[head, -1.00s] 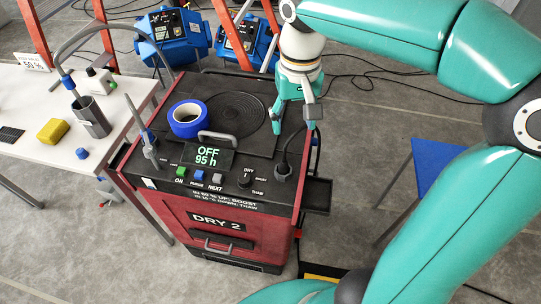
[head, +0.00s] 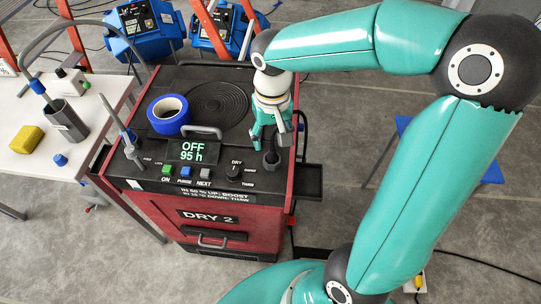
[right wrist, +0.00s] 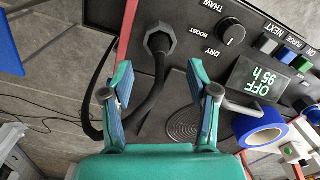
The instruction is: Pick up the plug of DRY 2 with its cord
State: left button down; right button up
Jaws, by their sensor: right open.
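DRY 2 (head: 225,240) is a red and black dryer with a display reading OFF 95 h. Its black plug (head: 271,161) stands in the top panel at the front right corner, right of the dial. In the right wrist view the plug (right wrist: 160,40) is upper centre, and its black cord (right wrist: 152,98) curves down between my fingers and off to the left. My right gripper (head: 268,138) is open just behind the plug. In the right wrist view the open fingers (right wrist: 160,70) stand either side of the cord, apart from the plug. My left gripper is not in view.
A blue tape roll (head: 168,115) and a handle (head: 202,132) are on the dryer top. A probe (head: 118,122) stands at its left edge. A white table (head: 50,170) is on the left. Blue machines (head: 143,38) stand behind. Floor on the right is mostly clear.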

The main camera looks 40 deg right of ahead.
aim_at(272, 152)
jog(key=shift+s+a+f, duration=0.15)
jog(key=shift+f, duration=2.6)
grip_shut()
jog(key=shift+r, duration=0.1)
